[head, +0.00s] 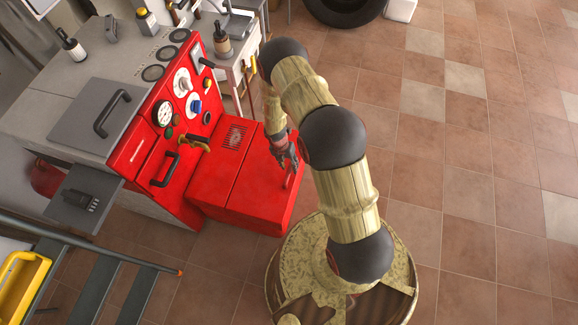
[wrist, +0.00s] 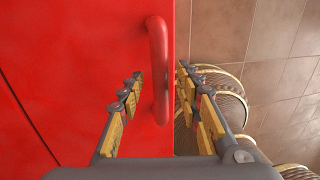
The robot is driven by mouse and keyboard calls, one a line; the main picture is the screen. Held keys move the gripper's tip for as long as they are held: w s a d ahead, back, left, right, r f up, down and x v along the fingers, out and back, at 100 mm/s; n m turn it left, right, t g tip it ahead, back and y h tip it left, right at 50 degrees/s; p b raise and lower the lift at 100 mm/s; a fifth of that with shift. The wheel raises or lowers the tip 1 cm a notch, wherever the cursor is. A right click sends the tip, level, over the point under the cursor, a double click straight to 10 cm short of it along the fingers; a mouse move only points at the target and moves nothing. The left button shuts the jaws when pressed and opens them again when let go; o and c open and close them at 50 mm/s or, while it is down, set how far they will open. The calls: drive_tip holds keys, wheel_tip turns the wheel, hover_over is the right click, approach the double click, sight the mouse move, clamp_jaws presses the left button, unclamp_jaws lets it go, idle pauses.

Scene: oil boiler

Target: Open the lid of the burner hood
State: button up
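The burner hood (head: 238,190) is a red box low on the front of the boiler, with a seam across its top. In the wrist view its red lid (wrist: 95,45) fills the left half and looks shut. A red bar handle (wrist: 158,50) stands near the lid's right edge. My gripper (wrist: 159,76) is open, with one finger on each side of the handle, and visible gaps remain between fingers and bar. In the head view my gripper (head: 286,158) is over the hood's right end; its fingertips are small there.
The red control panel (head: 184,105) with gauges, knobs and a black handle (head: 165,168) rises left of the hood. A grey boiler top (head: 95,118) lies beyond it. Tiled floor (head: 470,190) on the right is clear.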

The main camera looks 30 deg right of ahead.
drive_tip(key=shift+c, duration=1.2)
clamp_jaws()
